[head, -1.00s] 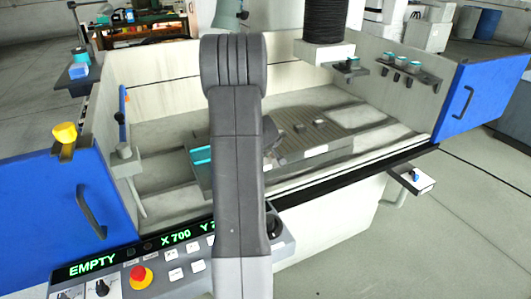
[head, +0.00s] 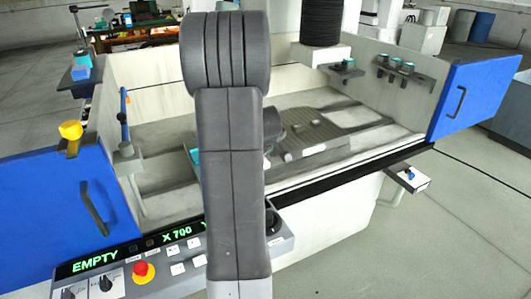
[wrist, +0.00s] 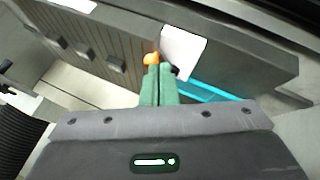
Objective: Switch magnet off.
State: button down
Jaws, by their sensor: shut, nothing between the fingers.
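A grey slab with several small raised blocks, which looks like the magnet (head: 335,130), lies in the machine's tank. The wrist view shows it at upper left (wrist: 85,28), with a white plate (wrist: 183,50) and a cyan strip (wrist: 205,91) on its side. My gripper (wrist: 155,70) has its two green fingers together. A small orange piece (wrist: 152,58) shows right at the fingertips, by the slab's side edge. I cannot tell whether the fingers touch it. In the head view my arm hides the gripper and part of the slab.
Tank walls and blue doors (head: 480,95) stand around the slab. A black column (head: 322,22) hangs over the tank's back. A control panel with a red button (head: 144,272) is at the front left. A small tray (head: 408,178) juts out front right.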

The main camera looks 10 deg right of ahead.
jog(key=shift+s+d+r, duration=0.15)
jog(key=shift+s+r, duration=0.3)
jog(key=shift+r, duration=0.05)
jog(key=shift+w+f, duration=0.1)
